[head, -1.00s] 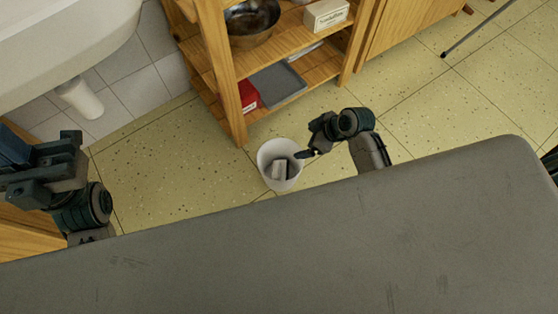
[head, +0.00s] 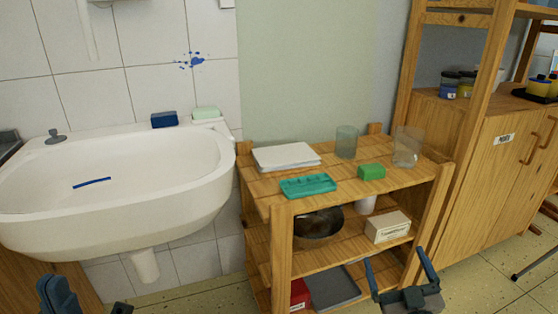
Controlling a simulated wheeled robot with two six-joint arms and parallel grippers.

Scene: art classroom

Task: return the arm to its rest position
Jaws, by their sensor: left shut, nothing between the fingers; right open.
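My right gripper (head: 395,256) shows at the bottom edge, right of the middle, in front of the wooden shelf unit (head: 283,262). Its two blue-grey fingers point up and stand apart, with nothing between them. My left gripper (head: 58,290) is at the bottom left corner, below the sink, partly cut off by the frame. Its fingers are together and hold nothing. Most of both arms is out of view.
A white sink (head: 120,205) stands at left with a blue block (head: 164,119) on its rim. The shelf top holds a green tray (head: 308,186), green block (head: 371,172), white stack (head: 286,156) and two glasses. A cabinet (head: 485,165) stands at right.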

